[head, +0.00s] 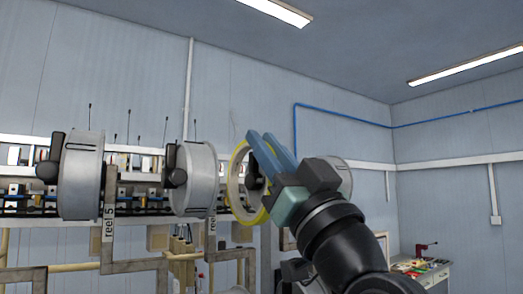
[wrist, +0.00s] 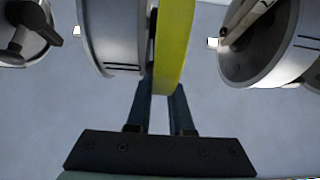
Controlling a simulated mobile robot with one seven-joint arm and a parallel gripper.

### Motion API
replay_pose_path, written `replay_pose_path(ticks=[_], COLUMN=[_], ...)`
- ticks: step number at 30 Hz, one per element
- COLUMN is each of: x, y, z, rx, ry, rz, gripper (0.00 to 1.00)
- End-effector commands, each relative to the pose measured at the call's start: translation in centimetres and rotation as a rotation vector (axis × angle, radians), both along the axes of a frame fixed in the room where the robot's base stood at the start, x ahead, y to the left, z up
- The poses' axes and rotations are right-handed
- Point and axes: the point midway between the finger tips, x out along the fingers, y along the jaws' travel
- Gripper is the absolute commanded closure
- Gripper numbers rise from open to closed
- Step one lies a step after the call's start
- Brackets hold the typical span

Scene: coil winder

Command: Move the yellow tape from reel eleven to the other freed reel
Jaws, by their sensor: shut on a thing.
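The yellow tape (head: 233,188) is a ring standing on edge in the middle of the head view. My gripper (head: 263,142), with blue fingers, is shut on its upper rim. In the wrist view the tape (wrist: 174,45) rises from between the fingers of my gripper (wrist: 160,90). The ring hangs between a grey reel (head: 197,180) on its left and another reel (head: 343,178) on its right, partly hidden behind my gripper. In the wrist view the tape is very close to the left reel (wrist: 112,38); I cannot tell whether they touch. Which reel is eleven is not readable.
A further reel (head: 82,178) stands at the left, near a post labelled "reel 5" (head: 108,222). Black clamp handles jut from the reels. In the wrist view a gap separates the tape from the right reel (wrist: 262,48). A bench (head: 424,268) stands at the lower right.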

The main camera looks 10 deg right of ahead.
Motion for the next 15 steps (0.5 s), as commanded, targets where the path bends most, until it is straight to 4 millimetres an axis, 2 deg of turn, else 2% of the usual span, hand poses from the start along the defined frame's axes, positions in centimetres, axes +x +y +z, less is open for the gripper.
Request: replay_pose_path(ticks=[15], x=[0.5], y=[-1.5], z=[-0.1], rx=[0.001], ry=[0.000], rz=[-0.001], gripper=[1.00])
